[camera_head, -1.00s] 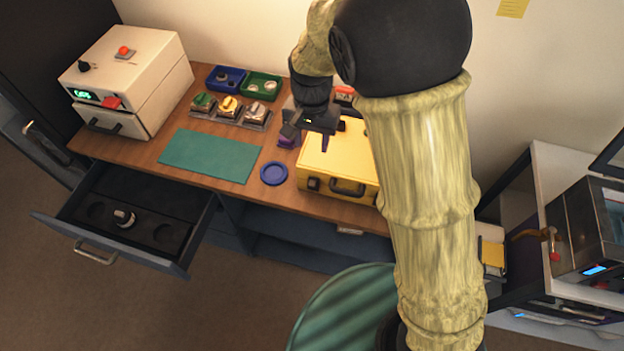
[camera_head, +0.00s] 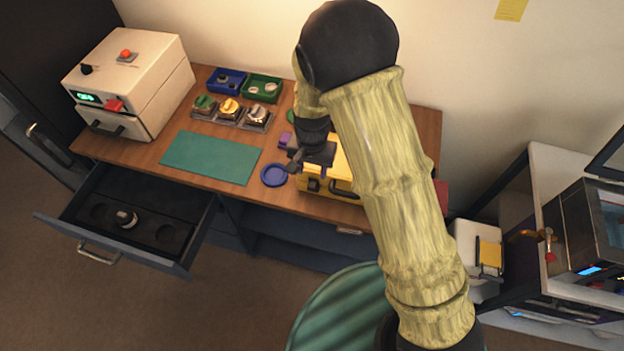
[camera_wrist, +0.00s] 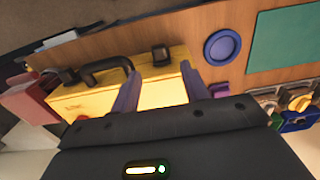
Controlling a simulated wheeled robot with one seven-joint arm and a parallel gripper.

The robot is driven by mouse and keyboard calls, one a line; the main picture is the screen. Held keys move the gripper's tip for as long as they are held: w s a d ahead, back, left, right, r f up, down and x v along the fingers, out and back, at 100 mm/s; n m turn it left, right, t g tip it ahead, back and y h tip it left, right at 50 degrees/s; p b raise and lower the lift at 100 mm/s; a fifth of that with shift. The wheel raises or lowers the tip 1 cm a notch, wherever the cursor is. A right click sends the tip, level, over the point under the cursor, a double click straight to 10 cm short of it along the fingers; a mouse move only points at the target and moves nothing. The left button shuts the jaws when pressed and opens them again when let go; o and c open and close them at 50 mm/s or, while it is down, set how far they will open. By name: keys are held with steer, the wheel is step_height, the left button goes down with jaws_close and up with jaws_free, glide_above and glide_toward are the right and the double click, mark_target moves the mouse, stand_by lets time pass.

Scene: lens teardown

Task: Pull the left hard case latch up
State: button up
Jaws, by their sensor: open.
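The yellow hard case (camera_head: 345,172) stands on the wooden bench, partly hidden by my arm in the head view. In the wrist view the case (camera_wrist: 105,92) shows its black handle (camera_wrist: 105,68) between two dark latches. The left latch (camera_wrist: 161,54) is the one nearer the blue dish; it also shows in the head view (camera_head: 313,185). The other latch (camera_wrist: 66,76) is beyond the handle. My gripper (camera_wrist: 160,82) is open, its two purple fingers over the case on either side of the left latch's line, apart from the latch. Nothing is between the fingers.
A blue dish (camera_head: 274,174) lies left of the case, with a green mat (camera_head: 211,157) beyond it. A red object (camera_wrist: 28,100) is at the case's other end. A drawer (camera_head: 130,222) stands open at the bench's left front.

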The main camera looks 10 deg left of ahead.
mark_target(312, 185)
step_height(312, 185, down, 7)
steer(key=shift+p, duration=0.6)
steer(key=shift+c, duration=0.4)
